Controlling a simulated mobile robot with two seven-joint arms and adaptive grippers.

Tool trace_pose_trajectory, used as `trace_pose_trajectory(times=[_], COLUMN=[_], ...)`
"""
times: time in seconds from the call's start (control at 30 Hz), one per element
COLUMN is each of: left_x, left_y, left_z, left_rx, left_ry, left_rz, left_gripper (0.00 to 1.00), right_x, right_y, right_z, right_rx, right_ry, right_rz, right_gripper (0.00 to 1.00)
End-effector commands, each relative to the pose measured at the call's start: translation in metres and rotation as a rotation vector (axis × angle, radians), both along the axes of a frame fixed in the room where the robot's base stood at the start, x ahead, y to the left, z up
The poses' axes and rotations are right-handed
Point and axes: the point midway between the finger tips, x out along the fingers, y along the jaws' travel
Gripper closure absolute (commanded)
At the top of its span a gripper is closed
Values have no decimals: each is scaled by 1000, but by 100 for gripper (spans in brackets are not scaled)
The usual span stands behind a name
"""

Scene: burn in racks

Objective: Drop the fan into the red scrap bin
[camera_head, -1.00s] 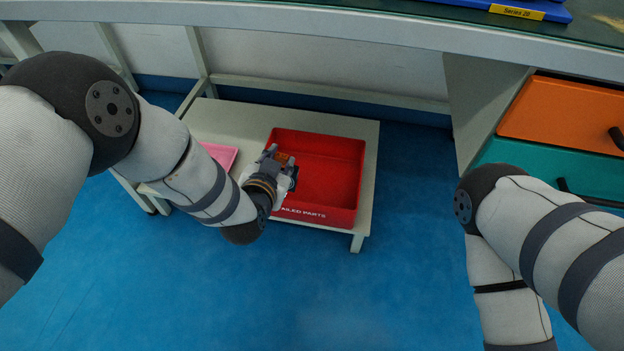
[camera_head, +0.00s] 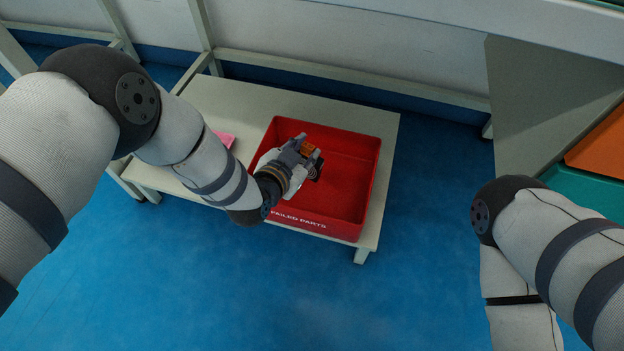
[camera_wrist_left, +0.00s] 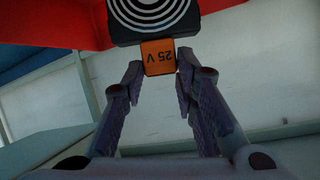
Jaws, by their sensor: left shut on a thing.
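The red scrap bin (camera_head: 350,190), marked "FAILED PARTS" on its front, stands on a low light table. My left gripper (camera_head: 308,160) is over the left half of the bin's opening. It is shut on the fan (camera_head: 316,168), which is dark and partly hidden by the fingers in the head view. In the left wrist view the fan (camera_wrist_left: 153,18) shows light rings on a dark square body. Its orange "25 V" tab (camera_wrist_left: 158,57) sits between the fingertips (camera_wrist_left: 158,75). My right gripper is out of view; only the right arm shows.
The low table (camera_head: 230,100) has bare surface behind and left of the bin. A pink tray (camera_head: 226,139) lies on it, partly hidden by my left arm. A workbench with orange (camera_head: 600,145) and teal (camera_head: 585,195) drawers stands at right.

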Motion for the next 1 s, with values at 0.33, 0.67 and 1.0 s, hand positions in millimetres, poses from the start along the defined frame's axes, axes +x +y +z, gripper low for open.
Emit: trace_pose_trajectory(times=[0.33,0.67,1.0], left_x=[1,-1,-59], left_y=[0,0,30], left_z=[-1,-1,31], left_rx=[0,1,2], left_ry=[-4,-2,1], left_rz=[1,0,0], left_gripper=[53,50,50], right_x=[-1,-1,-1], right_y=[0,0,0], right_z=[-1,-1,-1], right_rx=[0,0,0], right_ry=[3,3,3], right_rz=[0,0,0], right_gripper=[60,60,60])
